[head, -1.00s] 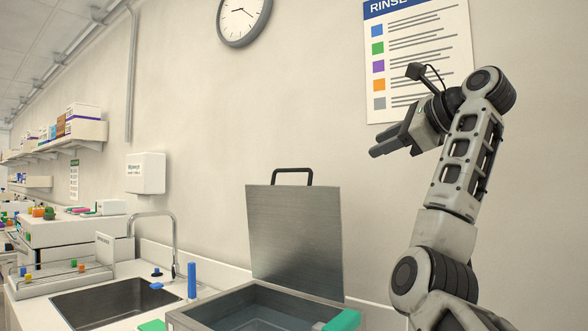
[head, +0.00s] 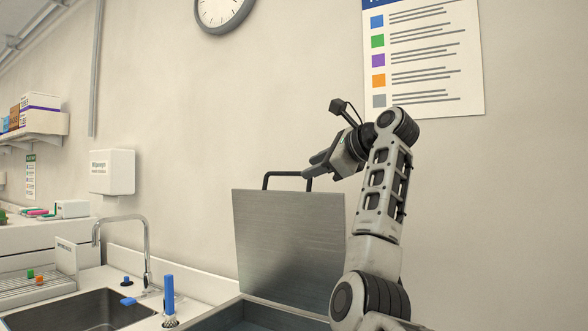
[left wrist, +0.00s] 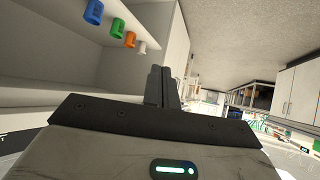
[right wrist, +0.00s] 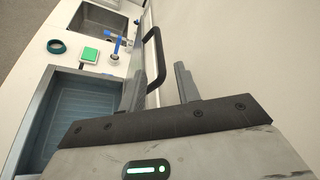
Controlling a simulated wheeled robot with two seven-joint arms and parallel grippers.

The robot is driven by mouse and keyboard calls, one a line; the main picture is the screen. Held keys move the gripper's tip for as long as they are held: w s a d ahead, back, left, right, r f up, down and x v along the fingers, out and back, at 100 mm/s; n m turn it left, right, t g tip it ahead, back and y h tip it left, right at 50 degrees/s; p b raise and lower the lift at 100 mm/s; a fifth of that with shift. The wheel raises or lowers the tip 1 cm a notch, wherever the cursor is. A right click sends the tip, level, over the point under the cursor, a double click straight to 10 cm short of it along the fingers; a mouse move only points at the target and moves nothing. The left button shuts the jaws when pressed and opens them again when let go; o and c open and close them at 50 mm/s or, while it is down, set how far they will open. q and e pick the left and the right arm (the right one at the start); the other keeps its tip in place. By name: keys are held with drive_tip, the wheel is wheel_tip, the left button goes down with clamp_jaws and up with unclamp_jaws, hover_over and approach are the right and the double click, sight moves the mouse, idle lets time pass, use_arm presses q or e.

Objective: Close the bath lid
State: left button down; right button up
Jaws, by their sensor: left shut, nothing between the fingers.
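The bath lid (head: 290,240) is a grey metal plate standing raised, nearly upright, at the back of the bath (head: 225,314). Its black bar handle (head: 283,174) is on the top edge. The right wrist view also shows the handle (right wrist: 154,60) and the open, water-filled bath (right wrist: 37,125). My right gripper (head: 312,166) is at the handle's right end in the head view. Its fingers (right wrist: 160,85) are apart, with the handle beyond them; I cannot tell if they touch it. My left gripper (left wrist: 161,86) is shut and empty, away from the bath, and out of the head view.
A sink (head: 85,312) with a curved faucet (head: 147,245) lies left of the bath. A blue-handled brush (head: 169,295) stands between them. A green pad (right wrist: 90,54) and a dark ring (right wrist: 56,46) lie on the counter. The wall is close behind the lid.

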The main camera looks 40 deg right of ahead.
sight(294, 174)
drive_tip(key=p+x, duration=0.2)
drive_tip(key=x, duration=0.5)
clamp_jaws()
